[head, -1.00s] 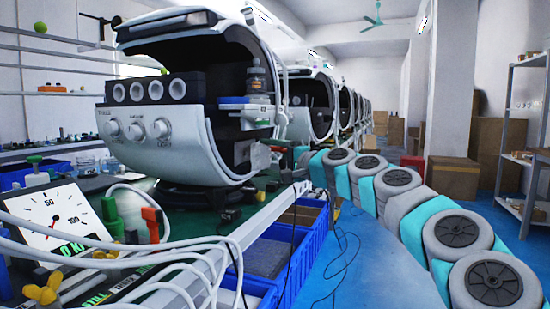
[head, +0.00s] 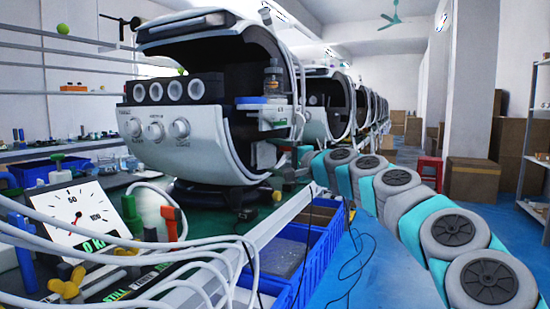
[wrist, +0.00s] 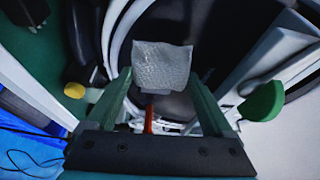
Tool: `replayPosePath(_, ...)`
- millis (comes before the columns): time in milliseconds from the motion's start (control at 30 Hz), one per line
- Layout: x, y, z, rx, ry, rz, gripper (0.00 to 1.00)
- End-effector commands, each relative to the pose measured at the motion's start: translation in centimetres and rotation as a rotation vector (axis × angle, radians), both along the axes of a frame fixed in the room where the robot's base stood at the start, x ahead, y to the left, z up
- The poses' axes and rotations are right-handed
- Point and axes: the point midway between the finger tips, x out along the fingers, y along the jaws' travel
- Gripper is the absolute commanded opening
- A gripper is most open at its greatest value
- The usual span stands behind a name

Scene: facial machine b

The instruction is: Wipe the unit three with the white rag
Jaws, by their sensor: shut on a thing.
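A white textured rag (wrist: 160,62) is between the green fingers of my gripper (wrist: 158,88) in the wrist view, and the gripper is shut on it. Behind the rag is a dark rounded interior with a white curved rim (wrist: 113,35); I cannot tell whether the rag touches it. In the head view a row of white machines with open dark insides runs back, the nearest one (head: 175,145) large and the second one (head: 318,118) behind it. No number shows which is unit three.
Blue bins (head: 285,262) sit beside the green bench, with black cables hanging by them. White hoses and a dial gauge (head: 75,215) are at the near left. A red stool (head: 430,170) and cardboard boxes (head: 475,178) stand at the right. Blue floor is open beyond my arm.

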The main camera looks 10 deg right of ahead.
Motion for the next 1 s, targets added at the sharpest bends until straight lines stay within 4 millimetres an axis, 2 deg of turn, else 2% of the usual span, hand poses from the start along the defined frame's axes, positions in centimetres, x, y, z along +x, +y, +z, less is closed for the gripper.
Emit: replayPosePath(1000,0.8,1.1,0.1,0.001,-0.001,0.0,0.42)
